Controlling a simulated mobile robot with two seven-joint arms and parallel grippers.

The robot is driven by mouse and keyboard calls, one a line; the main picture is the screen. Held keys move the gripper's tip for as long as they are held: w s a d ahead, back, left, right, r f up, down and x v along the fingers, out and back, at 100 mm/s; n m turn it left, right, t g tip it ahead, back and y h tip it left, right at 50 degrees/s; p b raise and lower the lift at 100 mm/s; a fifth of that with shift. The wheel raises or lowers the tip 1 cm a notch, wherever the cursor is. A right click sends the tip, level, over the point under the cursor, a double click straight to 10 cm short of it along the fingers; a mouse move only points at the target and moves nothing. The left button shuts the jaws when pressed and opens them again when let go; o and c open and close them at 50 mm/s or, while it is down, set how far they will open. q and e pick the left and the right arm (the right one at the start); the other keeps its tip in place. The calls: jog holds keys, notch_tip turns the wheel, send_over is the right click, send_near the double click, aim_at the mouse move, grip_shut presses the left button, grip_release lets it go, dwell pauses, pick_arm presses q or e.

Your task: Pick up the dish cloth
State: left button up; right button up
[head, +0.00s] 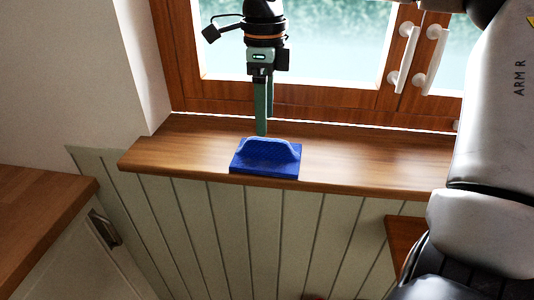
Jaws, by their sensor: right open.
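The dish cloth (265,160) is a blue piece lying on the wooden window sill (360,165), near its front edge. It has a flat base with a raised, rounded ridge along its back. My right gripper (263,127) points straight down at the cloth's back side, its green fingers seen nearly edge-on. The fingers are open with nothing visible between them. The fingertips end at the ridge's top edge in the picture; I cannot tell whether they touch it. My left gripper is not in view.
A wood-framed window (310,97) with white handles (403,58) stands close behind the sill. A white wall (75,80) is at left, with a wooden worktop (38,215) below it. Pale panelling (270,235) drops below the sill. The sill right of the cloth is clear.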

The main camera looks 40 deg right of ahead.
aim_at(267, 140)
jog(key=shift+s+a+f, duration=0.1)
jog(key=shift+s+f, duration=0.15)
jog(key=shift+f, duration=1.25)
jog(key=shift+s+f, duration=0.2)
jog(key=shift+f, duration=1.25)
grip_shut()
